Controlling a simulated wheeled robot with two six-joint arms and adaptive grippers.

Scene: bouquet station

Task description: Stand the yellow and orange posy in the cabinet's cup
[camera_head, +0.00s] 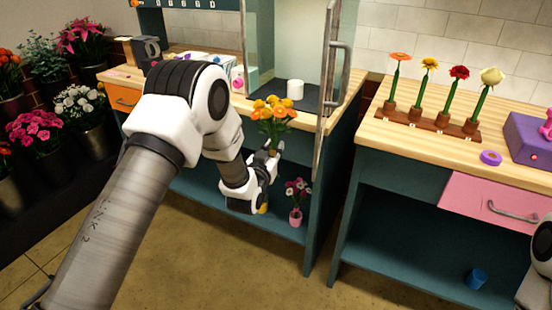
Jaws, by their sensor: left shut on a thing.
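The yellow and orange posy (273,111) is upright in my left gripper (270,163), which is shut on its stems. The gripper and posy are in front of the cabinet, outside it and left of the open door. The white cup (295,89) stands upright on the cabinet's dark floor (309,104), behind and a little right of the blooms. The cabinet's glass door (325,100) with a metal handle stands open on the right. My arm hides part of the counter. Only a piece of my right arm shows at the lower right edge; its gripper is out of view.
A pink pot of flowers (296,214) stands on the low shelf below. On the right counter are a wooden rack (426,124) of single flowers, a purple tape ring (490,158) and a purple box (528,142). A pink drawer (490,203) sits beneath.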

